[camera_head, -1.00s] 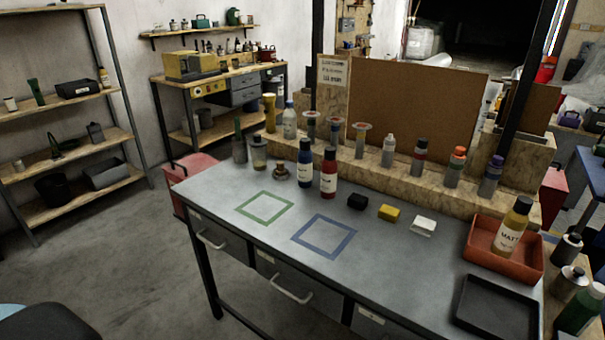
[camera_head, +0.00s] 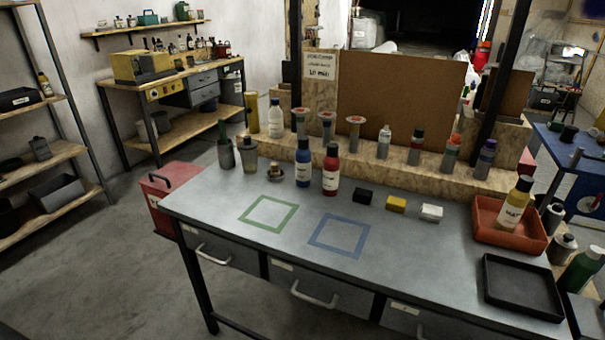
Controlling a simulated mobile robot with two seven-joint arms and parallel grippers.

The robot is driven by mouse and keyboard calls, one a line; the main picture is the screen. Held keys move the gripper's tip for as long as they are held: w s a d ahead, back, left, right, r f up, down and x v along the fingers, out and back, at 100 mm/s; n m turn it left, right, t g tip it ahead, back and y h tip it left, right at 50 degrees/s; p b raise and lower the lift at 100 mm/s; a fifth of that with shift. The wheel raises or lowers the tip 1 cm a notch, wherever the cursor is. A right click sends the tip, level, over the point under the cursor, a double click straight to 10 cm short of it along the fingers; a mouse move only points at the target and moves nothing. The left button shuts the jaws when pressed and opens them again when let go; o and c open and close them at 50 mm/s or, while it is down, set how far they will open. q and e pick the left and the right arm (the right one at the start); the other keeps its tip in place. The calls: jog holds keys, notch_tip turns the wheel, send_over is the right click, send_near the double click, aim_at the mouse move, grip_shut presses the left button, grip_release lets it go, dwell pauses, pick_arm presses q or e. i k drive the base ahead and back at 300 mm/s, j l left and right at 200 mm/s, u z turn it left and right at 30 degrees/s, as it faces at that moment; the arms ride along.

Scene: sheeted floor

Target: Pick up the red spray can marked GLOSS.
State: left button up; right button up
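A red can (camera_head: 331,170) with a black cap and a white label stands upright on the grey workbench (camera_head: 230,195). The label's print is too small to read. A blue can (camera_head: 303,164) of like shape stands close on its left. A yellow can (camera_head: 514,204) with a black cap, its label partly legible as MATT, stands in a red tray (camera_head: 483,234) at the right. Neither of my grippers shows in the view.
Black, yellow and white blocks (camera_head: 431,213) lie right of the red can. Green (camera_head: 255,222) and blue (camera_head: 318,238) taped squares in front are empty. A black tray (camera_head: 521,288) lies at the front right. A wooden ledge with bottles runs behind.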

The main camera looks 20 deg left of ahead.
aim_at(331, 170)
jog(key=j, duration=0.45)
jog(key=k+j+z, duration=0.1)
jog(key=j, duration=0.35)
jog(key=k+j, duration=0.1)
jog(key=j, duration=0.35)
jog(key=j+z, duration=0.1)
jog(key=j, duration=0.35)
jog(key=k, duration=0.05)
